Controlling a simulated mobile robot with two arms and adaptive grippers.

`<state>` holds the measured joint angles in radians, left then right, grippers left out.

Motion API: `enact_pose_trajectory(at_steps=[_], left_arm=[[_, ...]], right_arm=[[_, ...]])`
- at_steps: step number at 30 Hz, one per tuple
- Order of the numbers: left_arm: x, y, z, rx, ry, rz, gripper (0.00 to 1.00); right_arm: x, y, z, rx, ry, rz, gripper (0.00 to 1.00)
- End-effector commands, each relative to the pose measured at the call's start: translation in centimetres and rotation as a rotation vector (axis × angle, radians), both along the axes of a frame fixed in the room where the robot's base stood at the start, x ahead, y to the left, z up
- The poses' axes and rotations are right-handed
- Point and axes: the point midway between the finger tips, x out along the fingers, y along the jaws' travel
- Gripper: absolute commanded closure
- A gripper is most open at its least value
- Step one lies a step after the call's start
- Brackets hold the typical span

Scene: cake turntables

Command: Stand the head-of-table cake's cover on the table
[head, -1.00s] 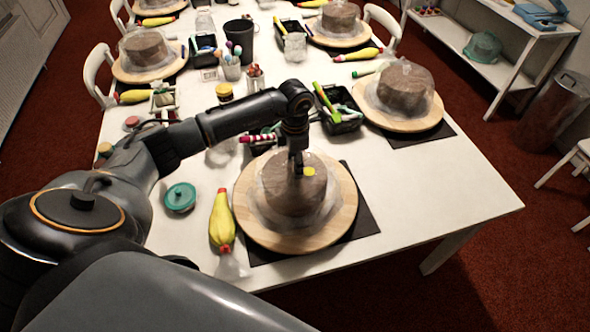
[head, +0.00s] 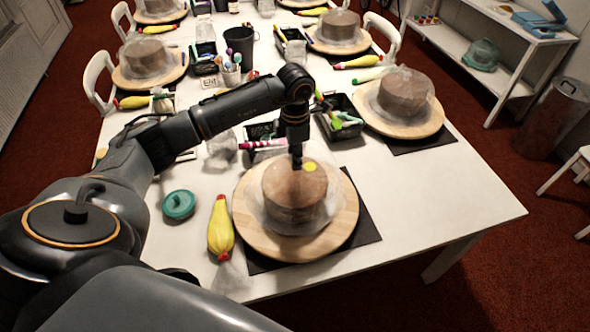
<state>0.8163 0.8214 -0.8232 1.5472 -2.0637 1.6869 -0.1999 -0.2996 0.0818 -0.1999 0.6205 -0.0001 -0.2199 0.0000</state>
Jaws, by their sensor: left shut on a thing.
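The cake (head: 287,197) at the near end of the table is brown and round, with a yellow spot near its top. It sits on a round wooden turntable (head: 262,241). Its clear, thin cover (head: 325,212) is around the cake, with its lower part spread about the base. My left gripper (head: 297,163) points down over the cake's top and is shut on the cover at the top. Whether the cover's lower edge is clear of the turntable cannot be told. My right gripper is not in view.
A dark mat (head: 364,226) lies under the turntable. A yellow piping bag (head: 221,230) and a teal lidded pot (head: 179,204) lie to its left. A black caddy (head: 343,117) and another covered cake (head: 404,96) are behind. The table (head: 450,197) is bare at right.

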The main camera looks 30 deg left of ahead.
Motion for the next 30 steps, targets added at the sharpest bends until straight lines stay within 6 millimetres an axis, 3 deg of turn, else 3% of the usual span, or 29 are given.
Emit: enact_pose_trajectory(at_steps=[3, 8, 12, 30], left_arm=[[0.1, 0.0, 2.2, 0.000, -0.006, 0.000, 1.00], [0.1, 0.0, 4.9, 0.000, -0.003, 0.000, 1.00], [0.0, 0.0, 7.2, 0.000, -0.001, 0.001, 1.00], [0.0, 0.0, 13.3, 0.000, 0.000, -0.001, 1.00]], right_arm=[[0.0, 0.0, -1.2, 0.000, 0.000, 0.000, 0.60], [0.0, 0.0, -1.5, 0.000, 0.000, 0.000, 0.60], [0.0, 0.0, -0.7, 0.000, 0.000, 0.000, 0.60], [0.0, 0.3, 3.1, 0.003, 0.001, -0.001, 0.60]])
